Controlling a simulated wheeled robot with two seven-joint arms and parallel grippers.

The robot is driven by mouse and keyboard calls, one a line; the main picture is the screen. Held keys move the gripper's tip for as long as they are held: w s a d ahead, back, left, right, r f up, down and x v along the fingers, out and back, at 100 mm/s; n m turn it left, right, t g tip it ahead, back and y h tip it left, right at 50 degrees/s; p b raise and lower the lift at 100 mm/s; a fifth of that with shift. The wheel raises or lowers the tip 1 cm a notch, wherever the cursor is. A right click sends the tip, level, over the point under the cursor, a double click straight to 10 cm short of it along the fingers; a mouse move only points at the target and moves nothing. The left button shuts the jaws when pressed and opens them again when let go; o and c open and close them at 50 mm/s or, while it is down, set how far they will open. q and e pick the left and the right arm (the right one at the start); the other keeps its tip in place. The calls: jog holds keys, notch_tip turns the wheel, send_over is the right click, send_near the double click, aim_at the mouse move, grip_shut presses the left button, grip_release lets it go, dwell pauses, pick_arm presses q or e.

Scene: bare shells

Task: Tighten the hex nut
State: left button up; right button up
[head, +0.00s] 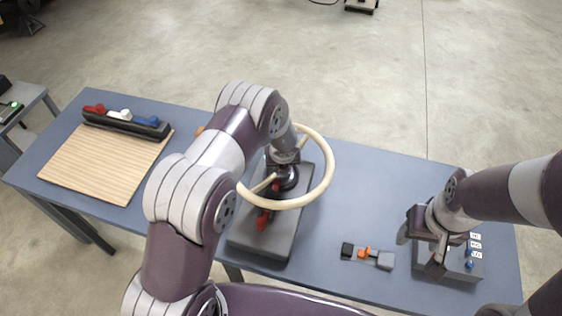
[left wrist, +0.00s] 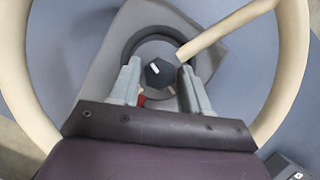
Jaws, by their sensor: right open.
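The hex nut (left wrist: 158,73) is dark, with a white mark on top. It sits at the centre of a dark round fitting inside a large cream ring (left wrist: 292,75), which also shows in the head view (head: 329,172). My left gripper (left wrist: 160,68) is over the nut, with one finger on each side of it and its fingers apart; I cannot tell whether they touch it. In the head view my left arm hides the nut. My right gripper (head: 420,252) is open and empty, at a grey switch box (head: 462,268) on the table's right.
The ring stands over a grey base plate (head: 262,240) with red parts. A wooden board (head: 100,165) and a dark rack (head: 125,124) with red, white and blue pieces lie at left. A small orange and grey item (head: 366,253) lies between base and switch box.

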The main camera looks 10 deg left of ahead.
pick_arm(q)
jog(key=c, duration=0.6)
